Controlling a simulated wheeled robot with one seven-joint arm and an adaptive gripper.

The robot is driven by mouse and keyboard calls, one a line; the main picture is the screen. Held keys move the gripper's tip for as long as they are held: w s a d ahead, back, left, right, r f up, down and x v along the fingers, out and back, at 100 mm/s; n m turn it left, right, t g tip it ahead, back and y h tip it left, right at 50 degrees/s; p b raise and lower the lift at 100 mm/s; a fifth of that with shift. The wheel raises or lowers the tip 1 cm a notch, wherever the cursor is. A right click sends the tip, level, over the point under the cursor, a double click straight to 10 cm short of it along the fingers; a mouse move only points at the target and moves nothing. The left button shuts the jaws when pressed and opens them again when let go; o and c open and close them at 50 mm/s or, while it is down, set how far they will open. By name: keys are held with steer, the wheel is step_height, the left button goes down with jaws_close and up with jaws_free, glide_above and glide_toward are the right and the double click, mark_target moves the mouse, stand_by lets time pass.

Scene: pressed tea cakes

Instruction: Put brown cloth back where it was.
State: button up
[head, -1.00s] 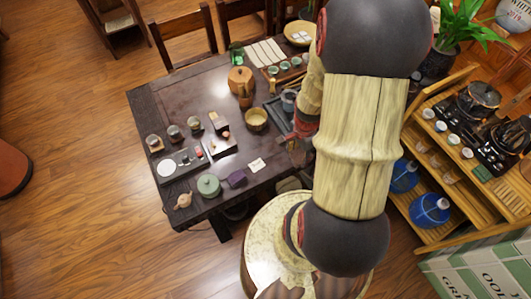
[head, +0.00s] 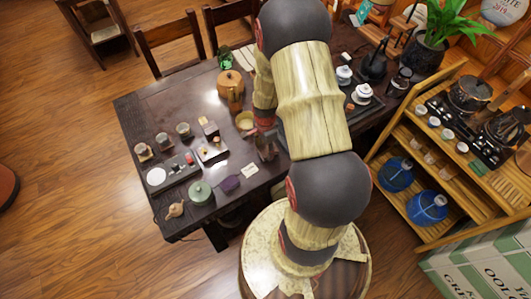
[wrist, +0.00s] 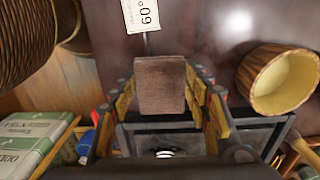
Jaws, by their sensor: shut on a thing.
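The brown cloth (wrist: 160,85) is a small folded block between the two fingers of my gripper in the wrist view. My gripper (wrist: 161,92) is shut on it, with one finger along each side. In the head view my gripper (head: 266,147) is over the dark tea table (head: 145,105), near its front edge, left of my arm. The cloth cannot be made out there.
A shelf (head: 425,190) stands right.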

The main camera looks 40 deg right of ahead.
steer(key=shift+f, duration=1.15)
steer(key=shift+s, duration=0.1)
steer(key=shift+f+b, duration=0.2)
steer(key=shift+b, duration=0.1)
steer(key=o, duration=1.1)
steer(key=shift+r, duration=0.1)
